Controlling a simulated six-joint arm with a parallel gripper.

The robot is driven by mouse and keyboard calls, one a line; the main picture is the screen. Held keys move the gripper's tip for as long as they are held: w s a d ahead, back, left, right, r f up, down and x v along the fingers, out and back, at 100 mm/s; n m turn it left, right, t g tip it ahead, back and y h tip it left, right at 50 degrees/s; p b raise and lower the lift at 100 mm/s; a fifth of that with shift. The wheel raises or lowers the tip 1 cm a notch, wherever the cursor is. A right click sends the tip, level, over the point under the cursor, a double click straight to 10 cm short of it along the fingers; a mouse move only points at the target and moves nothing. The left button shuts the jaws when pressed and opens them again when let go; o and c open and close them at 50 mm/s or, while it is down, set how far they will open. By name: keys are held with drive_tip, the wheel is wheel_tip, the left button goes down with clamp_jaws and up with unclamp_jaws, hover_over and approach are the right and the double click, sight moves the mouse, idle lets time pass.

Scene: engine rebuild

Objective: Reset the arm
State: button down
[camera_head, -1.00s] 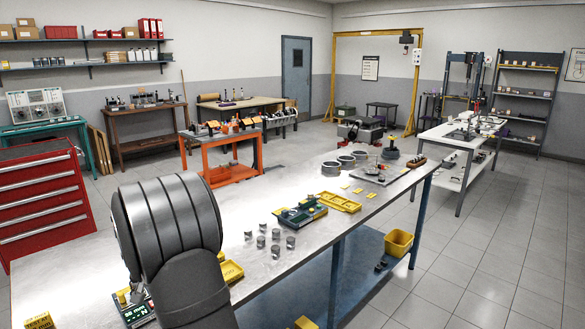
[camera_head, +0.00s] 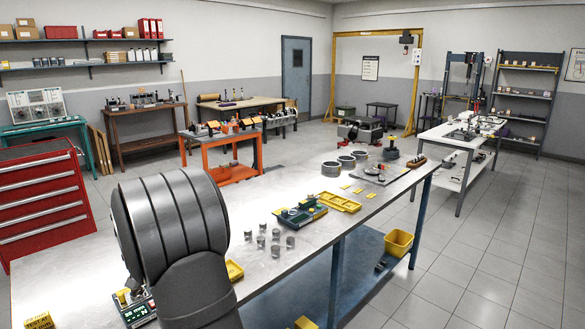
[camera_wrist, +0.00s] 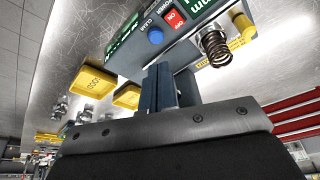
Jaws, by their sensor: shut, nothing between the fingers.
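My gripper (camera_wrist: 167,85) shows in the wrist view with its two dark fingers together and nothing between them. Close to the fingers is a device (camera_wrist: 150,45) with a green label, a blue button and a red switch. A coil spring (camera_wrist: 214,46) stands at its side. In the head view my dark arm links fill the lower left and hide the gripper. The device (camera_head: 137,308) shows partly there, left of my arm. I cannot tell from the wrist view whether the fingers touch it.
The metal workbench (camera_head: 80,265) carries several small metal cylinders (camera_head: 276,251), a green device (camera_head: 300,217), a yellow tray (camera_head: 339,202) and metal rings (camera_head: 331,169). A yellow block (camera_head: 38,320) sits at the near left edge. A red tool cabinet (camera_head: 45,200) stands at left.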

drive_tip(key=shift+f, duration=0.15)
drive_tip(key=shift+f, duration=2.05)
